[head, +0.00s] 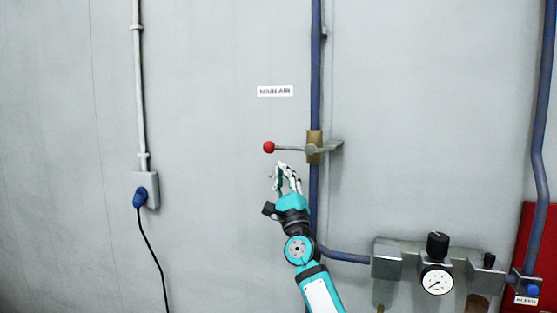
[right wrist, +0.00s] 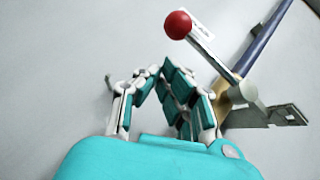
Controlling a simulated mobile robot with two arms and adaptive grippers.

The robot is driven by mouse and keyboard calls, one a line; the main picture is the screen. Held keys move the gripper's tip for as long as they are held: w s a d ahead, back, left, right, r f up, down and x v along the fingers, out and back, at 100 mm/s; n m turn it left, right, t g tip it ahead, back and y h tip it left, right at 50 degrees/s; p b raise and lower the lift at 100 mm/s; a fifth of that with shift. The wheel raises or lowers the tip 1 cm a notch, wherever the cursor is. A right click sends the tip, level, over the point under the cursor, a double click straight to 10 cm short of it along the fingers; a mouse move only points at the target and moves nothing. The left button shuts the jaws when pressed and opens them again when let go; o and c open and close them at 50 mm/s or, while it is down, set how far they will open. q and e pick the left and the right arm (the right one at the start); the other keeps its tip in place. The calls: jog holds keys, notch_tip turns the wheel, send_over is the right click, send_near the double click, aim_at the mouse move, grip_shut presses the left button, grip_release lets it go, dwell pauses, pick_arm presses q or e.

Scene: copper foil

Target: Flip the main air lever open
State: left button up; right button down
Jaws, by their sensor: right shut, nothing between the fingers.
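The main air lever (head: 288,149) sticks out to the left, level, from a brass valve (head: 314,147) on the blue vertical pipe (head: 316,60). Its red ball knob (head: 269,147) is at the left end. My right gripper (head: 282,166) is just below the lever, fingers pointing up, shut and empty. In the right wrist view, the red knob (right wrist: 178,25) and lever (right wrist: 215,55) are beyond and to the right of the shut fingertips (right wrist: 158,72). The gripper looks apart from the lever. My left gripper is not in view.
A "MAIN AIR" label (head: 275,91) is on the grey wall above the lever. At lower right are a regulator block with a gauge (head: 436,281) and a red panel (head: 535,235). A socket with a blue plug (head: 140,197) is at left. The wall between is clear.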

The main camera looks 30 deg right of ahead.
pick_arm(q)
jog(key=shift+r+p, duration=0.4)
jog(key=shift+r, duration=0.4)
pick_arm(e)
jog(key=shift+w+a+r, duration=0.15)
jog(key=shift+a+r, duration=0.15)
jog(key=shift+r, duration=0.2)
jog(key=shift+w+a+r, duration=0.15)
jog(key=shift+a+r, duration=0.15)
jog(key=shift+r, duration=0.2)
jog(key=shift+d, duration=0.1)
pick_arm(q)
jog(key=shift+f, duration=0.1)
